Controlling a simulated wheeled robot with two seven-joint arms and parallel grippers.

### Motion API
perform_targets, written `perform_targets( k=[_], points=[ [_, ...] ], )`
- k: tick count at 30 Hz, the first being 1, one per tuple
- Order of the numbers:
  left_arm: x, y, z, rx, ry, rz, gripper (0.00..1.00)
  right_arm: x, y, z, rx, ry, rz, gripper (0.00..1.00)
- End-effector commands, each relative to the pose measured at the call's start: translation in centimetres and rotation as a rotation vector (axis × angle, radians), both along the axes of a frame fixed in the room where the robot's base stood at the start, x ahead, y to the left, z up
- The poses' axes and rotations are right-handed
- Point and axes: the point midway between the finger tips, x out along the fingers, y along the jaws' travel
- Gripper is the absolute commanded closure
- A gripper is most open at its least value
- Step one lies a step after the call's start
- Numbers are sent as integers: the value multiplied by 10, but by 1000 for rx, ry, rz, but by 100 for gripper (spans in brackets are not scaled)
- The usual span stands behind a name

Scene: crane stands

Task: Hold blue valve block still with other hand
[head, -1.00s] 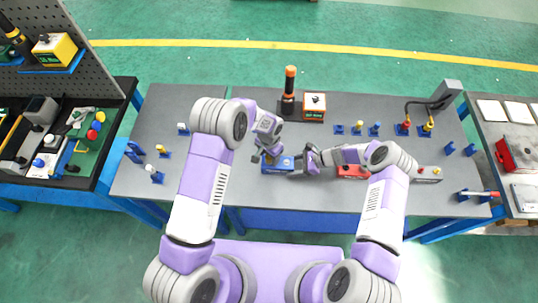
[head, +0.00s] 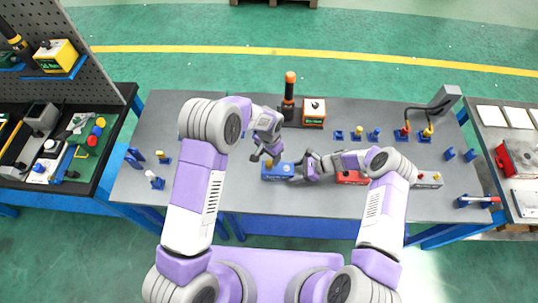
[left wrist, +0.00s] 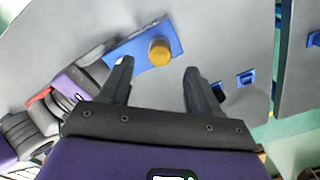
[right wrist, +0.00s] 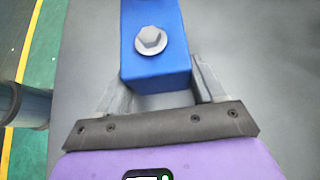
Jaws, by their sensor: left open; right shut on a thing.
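The blue valve block (head: 276,172) lies on the grey table in front of my arms. In the left wrist view the blue block (left wrist: 133,50) has a round yellow cap (left wrist: 160,52) near one end. My right gripper (head: 303,167) is shut on the block's other end; in the right wrist view its fingers (right wrist: 158,88) flank the block (right wrist: 152,66), beside a grey hex bolt (right wrist: 150,41). My left gripper (head: 262,157) is open over the yellow-capped end; in the left wrist view its fingertips (left wrist: 157,66) are spread, with nothing between them held.
A red block (head: 351,178) lies right of the blue block, partly behind my right arm. A black and orange tool (head: 289,97) and an orange-and-white box (head: 314,112) stand behind. Several small blue holders (head: 356,134) line the back. The front table edge is clear.

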Motion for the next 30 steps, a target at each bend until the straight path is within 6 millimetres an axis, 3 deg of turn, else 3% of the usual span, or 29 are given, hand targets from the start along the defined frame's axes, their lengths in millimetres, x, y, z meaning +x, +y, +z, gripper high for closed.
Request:
perform_targets(
  k=[5,18,24,30],
  points=[
    [1,0,14,-2,-4,0,38,0,0,0,0,0,0,73],
    [1,0,101,-2,-4,0,38,0,0,0,0,0,0,73],
    [0,0,118,-1,-1,0,38,0,0,0,0,0,0,73],
    [0,0,121,0,0,-1,38,0,0,0,1,0,0,73]
  ],
)
